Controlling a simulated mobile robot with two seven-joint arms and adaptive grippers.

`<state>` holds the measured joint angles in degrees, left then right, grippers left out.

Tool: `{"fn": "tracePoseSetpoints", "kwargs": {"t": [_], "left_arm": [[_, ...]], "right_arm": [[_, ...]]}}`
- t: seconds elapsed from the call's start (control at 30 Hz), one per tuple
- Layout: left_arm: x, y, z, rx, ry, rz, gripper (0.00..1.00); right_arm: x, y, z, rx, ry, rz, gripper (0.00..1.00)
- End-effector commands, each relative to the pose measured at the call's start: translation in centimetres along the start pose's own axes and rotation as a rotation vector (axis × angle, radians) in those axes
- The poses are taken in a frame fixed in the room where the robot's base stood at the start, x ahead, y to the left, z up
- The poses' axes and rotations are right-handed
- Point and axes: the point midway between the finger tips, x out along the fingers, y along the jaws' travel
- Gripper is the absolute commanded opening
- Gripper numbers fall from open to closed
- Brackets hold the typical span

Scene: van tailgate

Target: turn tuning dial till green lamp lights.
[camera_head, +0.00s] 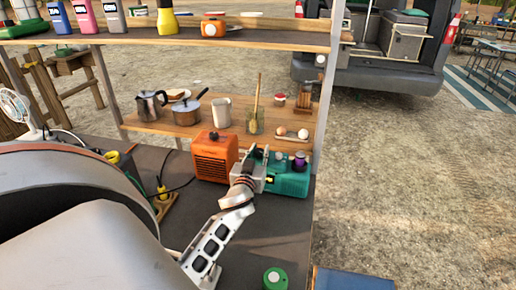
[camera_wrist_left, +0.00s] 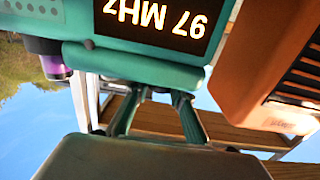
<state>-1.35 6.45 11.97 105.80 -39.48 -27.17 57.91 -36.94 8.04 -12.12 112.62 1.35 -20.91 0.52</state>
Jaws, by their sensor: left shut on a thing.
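A teal radio (camera_head: 291,184) stands on the dark bench, right of an orange box. In the left wrist view the radio (camera_wrist_left: 180,52) appears upside down, and its lit display (camera_wrist_left: 155,22) reads 97 MHz. A purple knob-like piece (camera_head: 299,160) stands on its top right; it also shows in the wrist view (camera_wrist_left: 55,68). My left gripper (camera_head: 260,153) is at the radio's top left, shut with its fingers (camera_wrist_left: 156,112) apart around what appears to be the tuning dial, mostly hidden. I cannot make out a lit green lamp. My right gripper is out of view.
The orange box (camera_head: 211,160) stands close on the left, also in the wrist view (camera_wrist_left: 262,65). Behind are a wooden shelf (camera_head: 185,128) with pots and an upper shelf (camera_head: 270,38) with bottles. A green round item (camera_head: 275,279) sits on the bench's near edge.

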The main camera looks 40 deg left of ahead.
Motion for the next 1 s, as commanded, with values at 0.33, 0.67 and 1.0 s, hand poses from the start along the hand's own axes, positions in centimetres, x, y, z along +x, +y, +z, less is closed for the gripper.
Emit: {"fn": "tracePoseSetpoints", "kwargs": {"t": [0.33,0.67,1.0], "left_arm": [[-0.05,-0.01,0.05,-0.001,0.001,0.061,0.01],[-0.05,-0.01,0.05,-0.001,0.0,0.06,0.41],[-0.67,-0.03,0.06,-0.001,0.0,0.06,0.41]], "right_arm": [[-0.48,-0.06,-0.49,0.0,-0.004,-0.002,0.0],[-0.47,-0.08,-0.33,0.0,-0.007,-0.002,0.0],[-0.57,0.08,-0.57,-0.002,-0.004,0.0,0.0]]}}
